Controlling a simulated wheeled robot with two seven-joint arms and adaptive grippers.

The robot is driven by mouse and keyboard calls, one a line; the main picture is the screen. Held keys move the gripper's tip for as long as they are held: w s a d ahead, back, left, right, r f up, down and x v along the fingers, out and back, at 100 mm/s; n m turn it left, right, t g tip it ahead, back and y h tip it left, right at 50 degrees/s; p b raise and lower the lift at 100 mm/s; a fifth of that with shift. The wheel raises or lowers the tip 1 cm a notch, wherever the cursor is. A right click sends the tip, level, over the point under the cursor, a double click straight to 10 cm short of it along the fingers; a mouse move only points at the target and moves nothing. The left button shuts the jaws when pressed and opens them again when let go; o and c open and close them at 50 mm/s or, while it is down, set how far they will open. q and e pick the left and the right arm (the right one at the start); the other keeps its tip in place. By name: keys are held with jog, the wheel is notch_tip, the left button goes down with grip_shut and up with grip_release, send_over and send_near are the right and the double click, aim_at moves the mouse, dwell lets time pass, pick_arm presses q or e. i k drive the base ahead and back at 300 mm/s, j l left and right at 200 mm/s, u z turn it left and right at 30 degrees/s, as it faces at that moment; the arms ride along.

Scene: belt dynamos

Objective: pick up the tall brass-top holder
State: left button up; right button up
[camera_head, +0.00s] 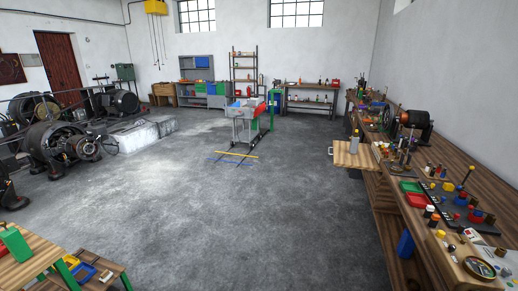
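On the long wooden workbench (465,210) at the right, a thin upright post with a yellowish top (468,175) stands at the back of a dark board that holds coloured pieces. On a small wooden shelf (349,156) left of that bench stands another short upright piece with a yellowish top (355,140). Both are small in the head view, and I cannot tell which one is the tall brass-top holder. Neither of my grippers shows in this view.
A grey wheeled cart (246,122) stands mid-room. A wooden table (28,262) is at the lower left. Machines (70,145) line the left wall. The grey floor (250,215) between is clear.

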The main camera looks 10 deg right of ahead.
aim_at(354, 144)
jog(key=i+z, duration=0.25)
jog(key=i, duration=0.2)
jog(key=i+z, duration=0.3)
jog(key=i+j+z, duration=0.1)
jog(key=i+z, duration=0.3)
jog(key=i, duration=0.5)
jog(key=i+z, duration=0.15)
jog(key=i, duration=0.75)
jog(key=z, duration=0.25)
jog(key=i+j+z, duration=0.15)
jog(key=i, duration=0.25)
jog(key=i+j+z, duration=0.1)
jog(key=i+j, duration=0.25)
jog(key=i, duration=0.05)
